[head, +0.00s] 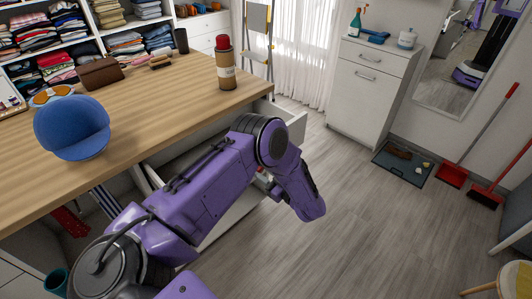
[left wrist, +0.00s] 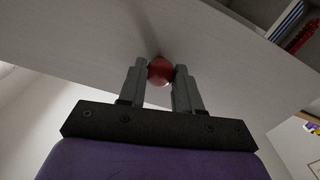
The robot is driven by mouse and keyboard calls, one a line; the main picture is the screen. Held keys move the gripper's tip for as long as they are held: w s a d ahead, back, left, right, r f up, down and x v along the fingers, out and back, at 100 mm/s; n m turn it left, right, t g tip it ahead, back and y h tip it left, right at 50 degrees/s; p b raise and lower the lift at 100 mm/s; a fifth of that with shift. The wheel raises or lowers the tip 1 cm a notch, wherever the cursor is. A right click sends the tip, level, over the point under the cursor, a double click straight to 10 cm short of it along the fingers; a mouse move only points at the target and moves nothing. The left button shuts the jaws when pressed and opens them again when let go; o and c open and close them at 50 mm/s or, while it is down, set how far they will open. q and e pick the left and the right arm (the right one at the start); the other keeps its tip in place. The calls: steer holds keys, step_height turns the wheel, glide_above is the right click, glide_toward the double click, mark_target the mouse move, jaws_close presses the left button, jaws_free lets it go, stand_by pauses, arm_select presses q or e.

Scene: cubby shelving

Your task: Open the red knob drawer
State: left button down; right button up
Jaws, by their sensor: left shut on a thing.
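In the left wrist view the red knob (left wrist: 160,70) is round and sits on a pale drawer front (left wrist: 90,40). My left gripper (left wrist: 161,75) has its two grey fingers shut on the knob, one on each side. Pale drawer parts (head: 233,217) show pulled out below the counter edge, partly behind my arm. Another pale drawer corner (head: 297,124) juts out to the right of the arm. My right gripper is not in view.
The wooden counter (head: 160,108) bears a blue cap (head: 72,128), a brown bag (head: 100,73) and a red-topped bottle (head: 225,65). A white cabinet (head: 368,90) stands at the back right. The grey floor right of my arm is clear up to a dark mat (head: 403,162).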

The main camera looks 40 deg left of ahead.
arm_select(q)
steer(key=shift+s, duration=0.1)
steer(key=c, duration=0.8)
jaws_free()
steer(key=shift+d, duration=0.1)
steer(key=d, duration=0.3)
steer(key=d+b, duration=0.1)
steer(key=d, duration=0.3)
steer(key=d+b, duration=0.1)
steer(key=d, duration=0.2)
steer(key=shift+s+d, duration=0.15)
steer(key=shift+s, duration=0.15)
